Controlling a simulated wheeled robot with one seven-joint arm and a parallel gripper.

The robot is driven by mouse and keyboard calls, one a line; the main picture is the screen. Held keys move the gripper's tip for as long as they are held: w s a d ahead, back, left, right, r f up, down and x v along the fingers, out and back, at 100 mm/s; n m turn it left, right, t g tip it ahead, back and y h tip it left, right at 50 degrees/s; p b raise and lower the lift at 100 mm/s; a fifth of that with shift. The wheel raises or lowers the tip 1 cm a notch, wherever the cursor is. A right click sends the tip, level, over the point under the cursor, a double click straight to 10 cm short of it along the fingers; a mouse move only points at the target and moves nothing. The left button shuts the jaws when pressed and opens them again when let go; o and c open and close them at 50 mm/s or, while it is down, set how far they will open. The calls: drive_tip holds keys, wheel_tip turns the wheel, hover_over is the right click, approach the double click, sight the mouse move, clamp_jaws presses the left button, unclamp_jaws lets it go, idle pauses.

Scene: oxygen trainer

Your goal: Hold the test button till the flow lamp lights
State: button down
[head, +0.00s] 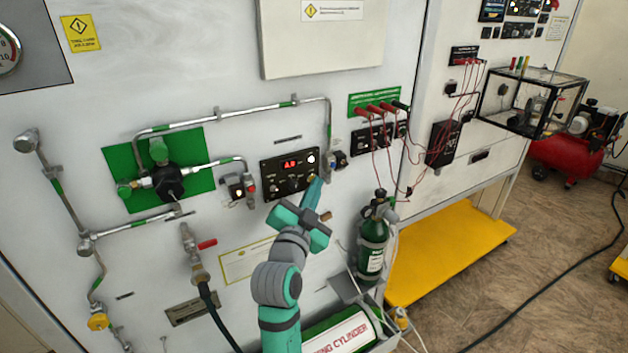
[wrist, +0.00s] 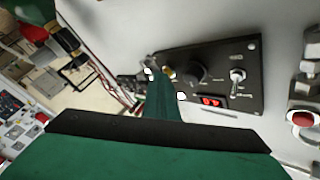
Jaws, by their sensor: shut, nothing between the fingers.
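The black control panel (head: 290,172) is on the white wall, with a red lit display (head: 291,164). A round white lamp (head: 311,158) sits at the panel's upper right; I cannot tell whether it is lit. In the wrist view the panel (wrist: 215,62) appears turned over, with the display (wrist: 211,101) beside the white lamp (wrist: 181,97). My gripper (head: 315,183) is shut and empty, its tips at the panel's lower right corner. A yellowish button-like part (wrist: 168,72) shows beside the fingers (wrist: 162,88). Contact or pressing cannot be made out.
Metal pipes and a valve on a green plate (head: 195,185) are left of the panel. A green cylinder (head: 372,245) stands to the right. Red leads (head: 378,135) hang from a socket strip at the upper right.

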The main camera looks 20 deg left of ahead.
drive_tip(key=shift+s+d, duration=0.5)
drive_tip(key=shift+d, duration=0.1)
idle(0.3)
drive_tip(key=s+d, duration=0.1)
drive_tip(key=d, duration=0.1)
drive_tip(key=s+d, duration=0.2)
idle(0.5)
